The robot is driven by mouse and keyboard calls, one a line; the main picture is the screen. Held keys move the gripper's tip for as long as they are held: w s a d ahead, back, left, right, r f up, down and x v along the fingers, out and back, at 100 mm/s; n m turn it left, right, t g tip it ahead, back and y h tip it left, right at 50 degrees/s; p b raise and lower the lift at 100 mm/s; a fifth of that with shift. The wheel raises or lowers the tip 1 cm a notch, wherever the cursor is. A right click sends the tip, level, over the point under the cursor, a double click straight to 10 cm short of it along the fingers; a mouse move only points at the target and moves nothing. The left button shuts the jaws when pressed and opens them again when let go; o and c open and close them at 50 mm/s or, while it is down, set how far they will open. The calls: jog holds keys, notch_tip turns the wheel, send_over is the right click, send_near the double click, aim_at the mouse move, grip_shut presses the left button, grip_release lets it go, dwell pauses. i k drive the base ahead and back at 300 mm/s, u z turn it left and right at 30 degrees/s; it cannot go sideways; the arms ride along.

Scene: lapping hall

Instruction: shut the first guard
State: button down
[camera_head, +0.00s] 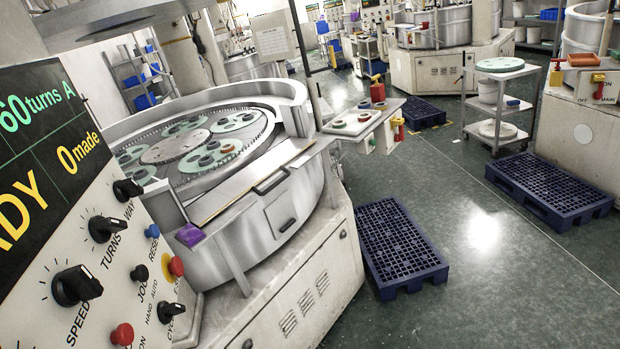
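The nearest lapping machine has a round steel tub with a raised curved wall (225,94) around the back. At its front is what looks like the guard (237,190), a low panel with a pale flat top edge and a black bar handle (271,181). The guard's top sits below the raised wall, so the toothed plate and discs (178,148) inside show openly over it. A purple block (189,235) sits at the guard's left end. I cannot tell from this view which guard is the first. My gripper is not in view.
A control panel (95,255) with display, knobs and buttons fills the left foreground. A blue pallet (397,243) lies beside the machine base; another (548,188) lies farther right. Green floor (500,270) is clear between and in front.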

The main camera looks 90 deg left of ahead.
aim_at(212, 203)
jog(key=u, duration=1.1)
jog(key=i, duration=1.25)
jog(key=u, duration=2.2)
jog(key=i, duration=0.5)
jog(key=z, duration=1.35)
